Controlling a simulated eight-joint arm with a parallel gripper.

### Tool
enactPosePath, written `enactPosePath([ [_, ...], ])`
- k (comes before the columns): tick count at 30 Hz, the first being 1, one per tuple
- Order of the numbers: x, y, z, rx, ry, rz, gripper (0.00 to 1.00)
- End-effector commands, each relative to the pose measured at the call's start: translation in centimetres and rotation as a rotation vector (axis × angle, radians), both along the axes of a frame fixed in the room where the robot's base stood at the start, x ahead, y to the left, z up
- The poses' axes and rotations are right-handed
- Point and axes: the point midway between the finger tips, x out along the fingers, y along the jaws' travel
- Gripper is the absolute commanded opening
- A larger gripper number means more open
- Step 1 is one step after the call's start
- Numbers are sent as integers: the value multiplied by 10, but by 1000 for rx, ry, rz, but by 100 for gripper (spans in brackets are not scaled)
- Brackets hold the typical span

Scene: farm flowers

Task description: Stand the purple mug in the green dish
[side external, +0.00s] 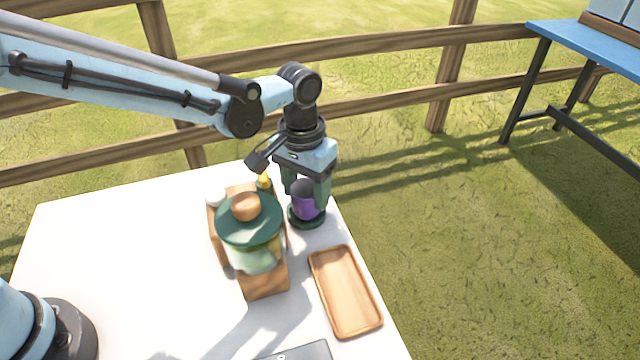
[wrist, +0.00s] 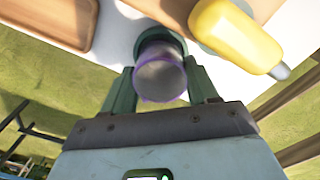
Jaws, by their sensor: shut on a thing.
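The purple mug (side external: 306,206) is upright between the fingers of my gripper (side external: 307,198), near the table's far right edge. My gripper points down and is shut on the mug. The green dish (side external: 305,222) is directly under the mug, and its rim shows around the mug's base. I cannot tell whether the mug's base touches the dish. In the wrist view the mug (wrist: 160,80) shows its open grey inside and purple rim between the green fingers, with part of the dish (wrist: 176,42) behind it.
A glass jar (side external: 255,258) with a green lid and wooden knob stands by wooden blocks left of the dish. A wooden tray (side external: 345,291) lies in front. A yellow object (wrist: 235,35) is close beside the gripper. The table's left part is clear.

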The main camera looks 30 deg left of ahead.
Motion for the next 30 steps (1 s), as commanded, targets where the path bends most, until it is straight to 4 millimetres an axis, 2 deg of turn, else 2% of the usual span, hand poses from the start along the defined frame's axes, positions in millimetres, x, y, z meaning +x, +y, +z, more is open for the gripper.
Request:
enactPosePath([
  [11, 0, 0, -4, 0, 0, 0, 25],
  [12, 0, 0, -4, 0, 0, 0, 63],
  [16, 0, 0, -4, 0, 0, 0, 83],
  [26, 0, 0, -2, 0, 0, 0, 85],
  [30, 0, 0, 9, 0, 0, 0, 85],
])
